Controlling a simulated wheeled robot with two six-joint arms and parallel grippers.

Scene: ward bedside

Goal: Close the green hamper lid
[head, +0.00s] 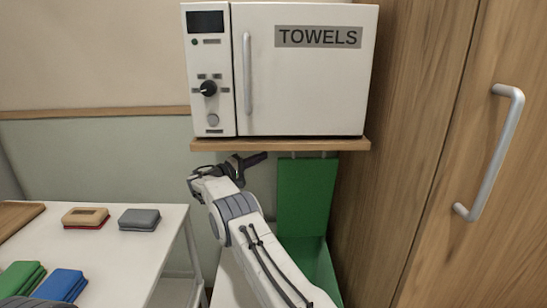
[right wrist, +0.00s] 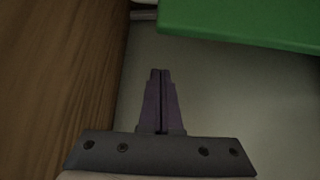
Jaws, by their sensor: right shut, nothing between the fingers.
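The green hamper (head: 318,268) stands low between the white cabinet stand and the wooden wardrobe, partly hidden by my right arm. Its green lid (head: 305,195) stands upright, open, under the wooden shelf. My right gripper (head: 262,157) is just left of the lid's upper part in the head view, below the shelf. Its fingers are shut and empty, as the right wrist view also shows (right wrist: 160,72). A green panel (right wrist: 245,22), seemingly the lid, lies beyond and to the right of the fingertips there, apart from them.
A shelf (head: 280,145) with a white TOWELS cabinet (head: 305,90) is just above my right gripper. The wooden wardrobe (head: 440,150) with a silver handle bounds the right. A white table (head: 130,255) with folded cloths is at left.

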